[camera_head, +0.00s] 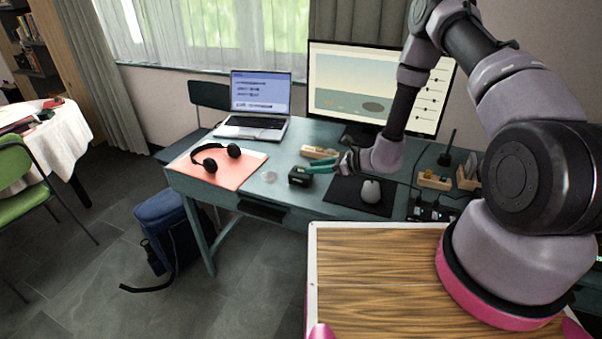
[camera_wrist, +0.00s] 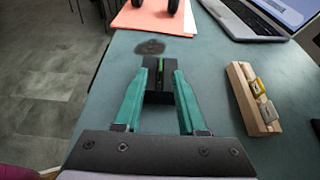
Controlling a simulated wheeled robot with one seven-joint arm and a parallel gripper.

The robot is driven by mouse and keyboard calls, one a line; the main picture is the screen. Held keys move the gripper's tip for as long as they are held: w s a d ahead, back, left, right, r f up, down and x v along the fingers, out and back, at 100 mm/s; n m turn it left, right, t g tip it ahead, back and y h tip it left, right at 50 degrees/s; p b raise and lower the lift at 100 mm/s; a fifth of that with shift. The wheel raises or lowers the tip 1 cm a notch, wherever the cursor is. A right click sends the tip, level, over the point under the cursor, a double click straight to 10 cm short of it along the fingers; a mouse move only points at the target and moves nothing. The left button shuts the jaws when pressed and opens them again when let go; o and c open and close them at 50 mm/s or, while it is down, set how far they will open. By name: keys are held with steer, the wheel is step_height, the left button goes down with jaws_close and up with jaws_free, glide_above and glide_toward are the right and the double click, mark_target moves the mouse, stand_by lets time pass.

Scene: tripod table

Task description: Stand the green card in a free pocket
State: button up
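A small black box (camera_head: 300,177) sits near the front edge of the teal desk, right of the headphones. In the wrist view the black box (camera_wrist: 158,98) lies between and below my fingers. A thin bright green strip, which looks like the green card (camera_wrist: 160,66), shows upright at the box, between my fingertips. My gripper (camera_wrist: 161,68) has teal fingers spread apart, with a dark gap on each side of the green strip. In the head view my gripper (camera_head: 318,169) reaches the box from the right. How deep the card sits is hidden.
A wooden block (camera_wrist: 250,97) with yellow and grey pieces lies right of my fingers. Another wooden block (camera_head: 434,181) stands beyond the mouse (camera_head: 370,191). A laptop (camera_head: 255,105), monitor (camera_head: 375,88) and headphones (camera_head: 215,158) on an orange mat surround the area.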

mark_target(301, 172)
steer(key=x, duration=0.3)
steer(key=shift+w+a, duration=0.15)
jaws_close()
steer(key=shift+r, duration=0.1)
